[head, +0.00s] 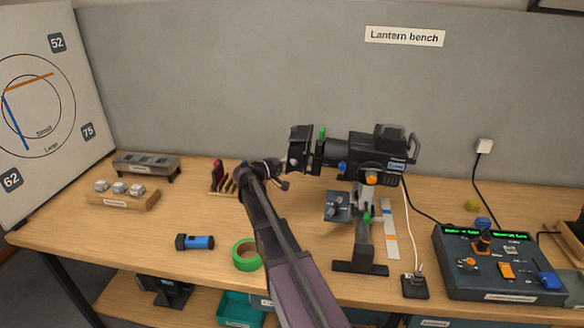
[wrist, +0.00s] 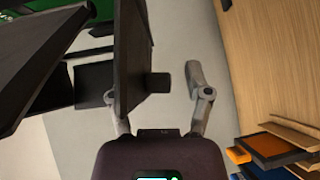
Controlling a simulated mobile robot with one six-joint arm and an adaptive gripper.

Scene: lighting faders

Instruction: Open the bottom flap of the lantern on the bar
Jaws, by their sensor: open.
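The black lantern (head: 350,148) is mounted on a short stand, its front with dark flaps (head: 301,148) facing left. My gripper (head: 285,168) is at the lower front of the lantern, close to the flaps. In the wrist view my gripper (wrist: 154,84) is open. A dark flap plate (wrist: 130,50) with a small black tab (wrist: 158,83) reaches between its fingers, nearer the left finger. I cannot tell whether a finger touches it. Another dark flap (wrist: 35,55) shows at upper left. Which flap is the bottom one is not certain from the wrist view.
A control desk (head: 498,262) with faders stands at right. A blue torch (head: 195,242) and green tape roll (head: 246,254) lie on the bench left of my arm. The bench front left is mostly clear.

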